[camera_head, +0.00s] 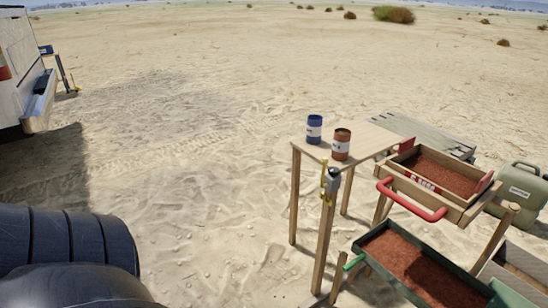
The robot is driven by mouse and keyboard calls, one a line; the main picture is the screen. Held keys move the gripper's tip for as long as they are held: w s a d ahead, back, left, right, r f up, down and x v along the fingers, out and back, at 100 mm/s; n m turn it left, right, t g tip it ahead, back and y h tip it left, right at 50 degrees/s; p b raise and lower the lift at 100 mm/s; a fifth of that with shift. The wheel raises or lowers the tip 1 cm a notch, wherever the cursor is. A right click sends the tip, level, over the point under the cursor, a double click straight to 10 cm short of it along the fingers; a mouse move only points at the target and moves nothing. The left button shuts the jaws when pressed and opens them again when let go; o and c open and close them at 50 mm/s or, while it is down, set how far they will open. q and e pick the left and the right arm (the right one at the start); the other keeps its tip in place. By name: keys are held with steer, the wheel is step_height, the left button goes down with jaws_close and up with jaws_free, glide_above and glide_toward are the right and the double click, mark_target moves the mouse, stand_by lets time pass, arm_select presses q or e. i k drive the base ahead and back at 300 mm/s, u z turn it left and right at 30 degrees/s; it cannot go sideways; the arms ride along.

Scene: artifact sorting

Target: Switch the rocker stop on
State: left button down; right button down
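A small grey device with a yellow lever (325,184) is fixed at the front corner of the wooden table, near the top of a leg; it may be the rocker stop, but no label is readable. The lever stands roughly upright; I cannot tell its on or off setting. Beside it, a wooden sieve box (456,213) with a red handle (410,200) holds reddish soil. Below it is a green tray (365,248) of reddish soil with a green handle (354,263). Neither gripper is in view; only a dark part of my body shows at lower left.
A blue can (314,129) and a brown can (341,145) stand on the wooden table (371,137). A green jerrycan (520,190) is at right. A white vehicle (20,70) stands at left. Open sand lies between the vehicle and the table.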

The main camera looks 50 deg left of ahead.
mark_target(324, 161)
steer(key=u, duration=0.55)
steer(key=i, duration=1)
